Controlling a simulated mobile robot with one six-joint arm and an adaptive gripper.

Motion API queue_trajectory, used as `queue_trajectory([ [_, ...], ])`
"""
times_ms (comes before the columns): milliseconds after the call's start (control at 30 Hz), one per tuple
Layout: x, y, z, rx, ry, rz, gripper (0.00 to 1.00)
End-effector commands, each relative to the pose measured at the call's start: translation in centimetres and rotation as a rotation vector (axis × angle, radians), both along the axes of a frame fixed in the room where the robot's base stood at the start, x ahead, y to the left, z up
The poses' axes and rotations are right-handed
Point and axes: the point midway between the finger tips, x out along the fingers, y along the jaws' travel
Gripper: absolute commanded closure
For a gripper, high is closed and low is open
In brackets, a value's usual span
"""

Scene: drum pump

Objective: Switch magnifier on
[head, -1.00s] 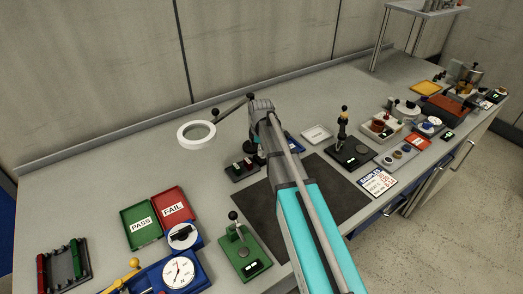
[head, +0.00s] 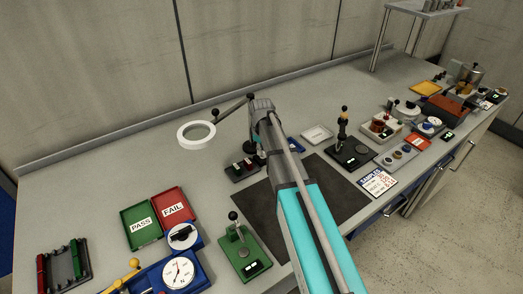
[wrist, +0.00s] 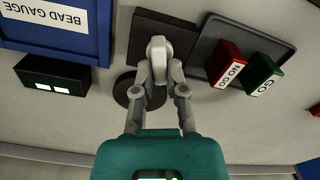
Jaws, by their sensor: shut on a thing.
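The magnifier (head: 197,134) has a white ring head on a dark jointed arm and stands at the back of the bench in the head view. In the wrist view a pale grey knob (wrist: 158,48) sits on a dark square plate (wrist: 172,26). My gripper (wrist: 158,72) is shut on this knob, with one finger on each side. A dark round disc (wrist: 128,88) lies beneath the fingers, partly covered by them. In the head view my arm hides most of the gripper and the knob.
Red NO GO (wrist: 228,65) and green GO (wrist: 262,72) blocks stand close to the right of my fingers. A blue BEAD GAUGE tray (wrist: 88,45) and a black display box (wrist: 52,76) are at left. A dark mat (head: 335,190) is clear.

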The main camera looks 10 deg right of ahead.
Motion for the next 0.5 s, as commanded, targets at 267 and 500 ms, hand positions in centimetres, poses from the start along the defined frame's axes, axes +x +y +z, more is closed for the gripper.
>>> queue_trajectory([
  [267,0.19,-0.21,0.0,0.0,-0.001,-0.263,1.0],
  [500,0.24,-0.39,0.0,0.0,-0.001,-0.491,1.0],
])
